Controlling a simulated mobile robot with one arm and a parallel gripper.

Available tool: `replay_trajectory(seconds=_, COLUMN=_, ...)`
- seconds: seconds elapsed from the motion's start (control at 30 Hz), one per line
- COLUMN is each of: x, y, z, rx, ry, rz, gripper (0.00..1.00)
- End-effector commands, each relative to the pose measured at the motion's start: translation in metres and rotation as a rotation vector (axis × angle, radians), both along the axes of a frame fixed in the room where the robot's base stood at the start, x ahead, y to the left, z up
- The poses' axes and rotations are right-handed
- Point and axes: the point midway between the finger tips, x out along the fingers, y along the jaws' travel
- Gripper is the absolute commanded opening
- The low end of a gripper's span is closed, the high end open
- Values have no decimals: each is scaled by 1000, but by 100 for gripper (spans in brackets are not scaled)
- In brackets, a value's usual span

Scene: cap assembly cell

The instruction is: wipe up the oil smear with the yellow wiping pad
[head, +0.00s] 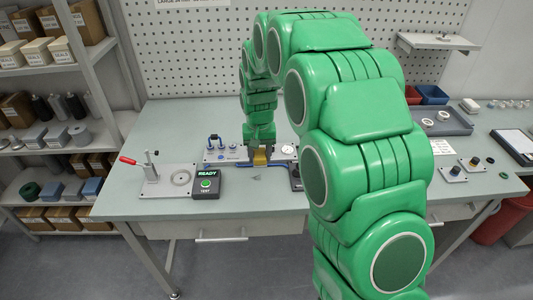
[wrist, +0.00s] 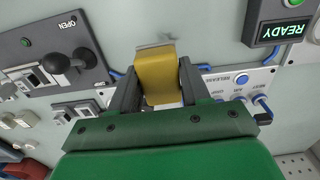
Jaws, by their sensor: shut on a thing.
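The yellow wiping pad (wrist: 157,76) is held between the two dark fingers of my gripper (wrist: 157,88) in the wrist view, its free end pointing away from the gripper. It also shows in the head view (head: 260,158), small, under the end of my green arm. A faint grey smear (wrist: 152,44) lies on the pale bench top (wrist: 205,38) just beyond the pad's free end. Whether the pad touches the bench or the smear, I cannot tell.
A black READY box (head: 208,182) and a lever fixture with a red handle (head: 128,160) stand left of my gripper. A panel with blue fittings (head: 222,153) and blue tubing is close behind. A lever panel marked OPEN (wrist: 60,50) is on the other side. The front bench strip is clear.

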Motion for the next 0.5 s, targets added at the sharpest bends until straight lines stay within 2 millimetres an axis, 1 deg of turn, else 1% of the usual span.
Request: replay_trajectory(seconds=0.5, x=-1, y=-1, z=-45, rx=0, ry=2, rz=0, gripper=13)
